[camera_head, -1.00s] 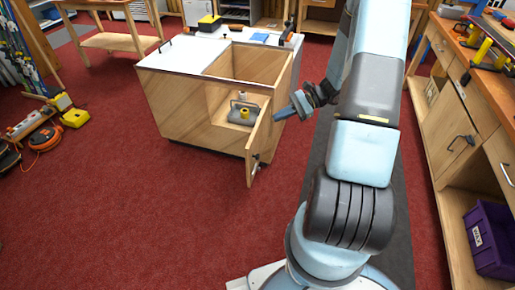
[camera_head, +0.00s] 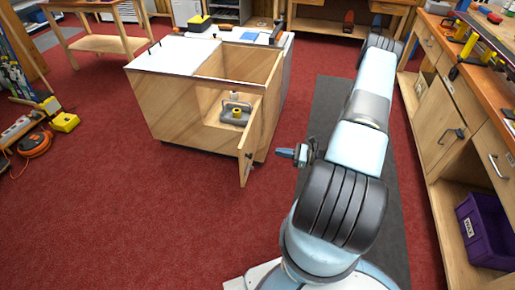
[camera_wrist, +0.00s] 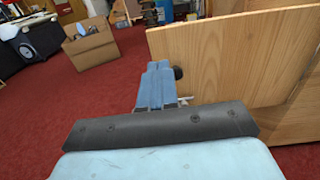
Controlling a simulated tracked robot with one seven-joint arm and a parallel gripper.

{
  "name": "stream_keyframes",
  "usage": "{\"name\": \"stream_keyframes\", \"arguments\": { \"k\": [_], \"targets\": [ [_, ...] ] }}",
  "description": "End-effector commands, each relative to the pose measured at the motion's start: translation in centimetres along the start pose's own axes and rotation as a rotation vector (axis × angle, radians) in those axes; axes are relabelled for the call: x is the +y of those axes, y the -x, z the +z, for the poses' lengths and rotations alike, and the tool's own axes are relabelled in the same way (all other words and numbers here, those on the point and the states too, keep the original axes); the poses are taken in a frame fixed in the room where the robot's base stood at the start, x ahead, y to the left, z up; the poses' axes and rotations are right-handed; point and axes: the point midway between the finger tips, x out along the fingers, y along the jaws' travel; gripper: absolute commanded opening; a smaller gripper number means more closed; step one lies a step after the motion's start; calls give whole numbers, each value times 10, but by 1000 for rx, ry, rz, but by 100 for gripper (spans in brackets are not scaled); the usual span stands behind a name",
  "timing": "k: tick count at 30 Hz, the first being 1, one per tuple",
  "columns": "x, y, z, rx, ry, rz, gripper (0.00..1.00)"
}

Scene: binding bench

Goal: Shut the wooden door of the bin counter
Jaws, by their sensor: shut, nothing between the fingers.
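The bin counter (camera_head: 168,98) has a white top and pale wood sides, with an open bay in its front. Its wooden door (camera_head: 255,135) stands open, swung out toward me from the right side of the bay. A dark handle (camera_head: 249,155) is near the door's free edge. My gripper (camera_head: 282,153) is shut and empty, to the right of the door's free end, with a gap showing. In the wrist view, the door (camera_wrist: 230,60) fills the upper right. My blue fingers (camera_wrist: 157,85) overlap its lower left part in the picture; I cannot tell whether they touch.
A grey item with a yellow part (camera_head: 237,112) sits inside the bay. A workbench (camera_head: 440,110) with drawers runs along the right, with a purple bin (camera_head: 485,230) on its lower shelf. Red floor is clear in front of the counter. A cable reel (camera_head: 35,145) lies far left.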

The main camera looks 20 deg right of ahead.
Motion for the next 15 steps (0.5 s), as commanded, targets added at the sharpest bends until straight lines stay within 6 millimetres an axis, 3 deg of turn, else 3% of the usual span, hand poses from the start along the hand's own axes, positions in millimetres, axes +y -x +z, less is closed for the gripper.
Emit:
{"name": "stream_keyframes", "arguments": {
  "k": [5, 15],
  "targets": [
    [1, -18, 0, -1, -2, 2, 0],
    [1, -77, 0, -1, 0, 3, 0]
  ]
}}
